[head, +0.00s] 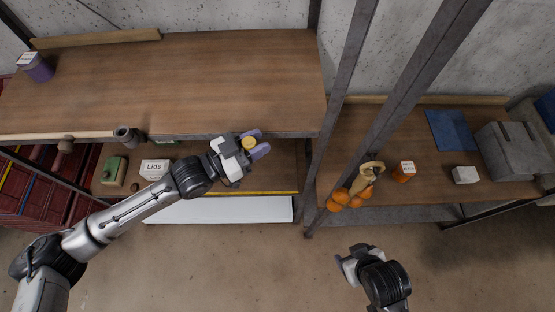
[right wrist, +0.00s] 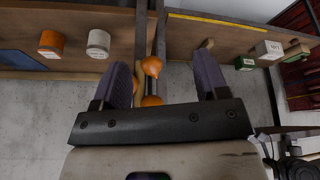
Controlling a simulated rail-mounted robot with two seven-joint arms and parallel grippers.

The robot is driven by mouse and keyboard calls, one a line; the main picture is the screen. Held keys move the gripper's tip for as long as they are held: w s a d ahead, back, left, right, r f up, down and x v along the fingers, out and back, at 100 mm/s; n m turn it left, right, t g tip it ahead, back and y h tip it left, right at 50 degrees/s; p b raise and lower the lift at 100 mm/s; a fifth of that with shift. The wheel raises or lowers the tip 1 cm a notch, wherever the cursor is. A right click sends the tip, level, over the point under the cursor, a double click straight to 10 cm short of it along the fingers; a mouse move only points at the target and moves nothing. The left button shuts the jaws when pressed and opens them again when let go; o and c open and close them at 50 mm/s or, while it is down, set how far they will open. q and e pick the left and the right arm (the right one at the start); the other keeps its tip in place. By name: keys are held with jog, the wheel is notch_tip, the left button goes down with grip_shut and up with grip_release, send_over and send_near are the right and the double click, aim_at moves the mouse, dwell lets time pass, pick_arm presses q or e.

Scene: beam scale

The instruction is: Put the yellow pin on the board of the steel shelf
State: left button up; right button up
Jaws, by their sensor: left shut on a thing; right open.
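A yellow pin (head: 248,143), seen as a round yellow end, sits between the purple fingers of my left gripper (head: 261,144), which is shut on it. This gripper is at the front edge of the steel shelf's upper wooden board (head: 200,85), over the lower board. I cannot tell its height. Much of the pin is hidden by the gripper. My right gripper (head: 352,257) is in front of the right bench, over the floor. In the right wrist view its two purple fingers stand wide apart with nothing gripped (right wrist: 162,85).
The upper board is mostly bare, with a purple jar (head: 36,67) at far left. The lower board holds a Lids box (head: 155,169) and a green container (head: 114,170). Steel posts (head: 343,80) divide the shelf from the bench, where onions (head: 340,197), an orange jar (head: 404,171) and a grey box (head: 512,150) stand.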

jog(key=o, duration=0.6)
jog(key=w+a+r+n+t+y, duration=0.1)
jog(key=w+a+r+n, duration=0.1)
jog(key=w+r+n, duration=0.1)
jog(key=w+a+r+n+t+y, duration=0.1)
jog(key=w+a+r+n, duration=0.2)
jog(key=w, duration=0.1)
jog(key=w+a+r+n+t+y, duration=0.1)
jog(key=w+a+r+n+t, duration=0.1)
jog(key=w+r+n, duration=0.1)
jog(key=shift+w+a+r, duration=0.25)
jog(key=shift+r, duration=0.1)
jog(key=shift+w+a+r+n+t+y, duration=1.1)
jog(key=shift+w+a+r+n+y, duration=1.4)
jog(key=shift+a+r+n, duration=2.9)
jog(key=w+a+f, duration=0.1)
jog(key=w, duration=0.1)
jog(key=w+a+f+n, duration=0.1)
jog(key=w+a, duration=0.1)
jog(key=w, duration=0.1)
jog(key=w+a+n, duration=0.1)
jog(key=w, duration=0.1)
jog(key=shift+w+a+f, duration=0.25)
jog(key=shift+a+f, duration=0.15)
jog(key=shift+c, duration=0.4)
jog(key=shift+f, duration=0.1)
jog(key=c, duration=1)
